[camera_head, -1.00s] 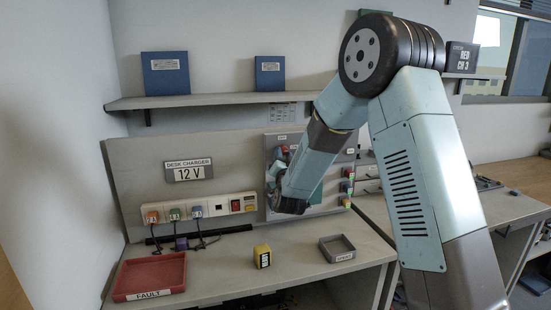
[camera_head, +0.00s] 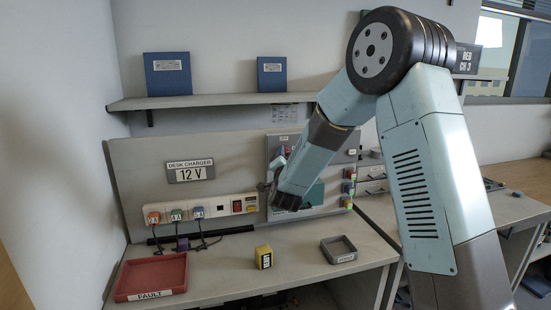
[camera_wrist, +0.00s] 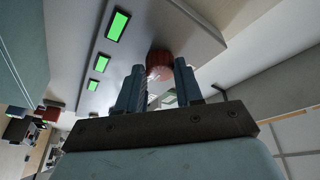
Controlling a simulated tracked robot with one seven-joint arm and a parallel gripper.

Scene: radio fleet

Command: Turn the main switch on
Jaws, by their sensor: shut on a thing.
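A round red knob (camera_wrist: 160,63) with a pale mark stands out from the light grey panel in the wrist view; I take it for the main switch. My gripper (camera_wrist: 158,76) has a finger on each side of it, with the tips at the knob, and is shut on it. The finger pads partly hide the knob's near side. In the head view the grey panel (camera_head: 311,158) is on the back board, and my arm covers much of it. The knob is hidden there behind the gripper.
Several green lights (camera_wrist: 117,26) glow along the panel. A charger strip (camera_head: 220,207) with coloured plugs is left of my wrist. A red tray (camera_head: 151,277), a yellow block (camera_head: 264,257) and a grey tray (camera_head: 338,249) stand on the bench. A shelf (camera_head: 215,101) runs above.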

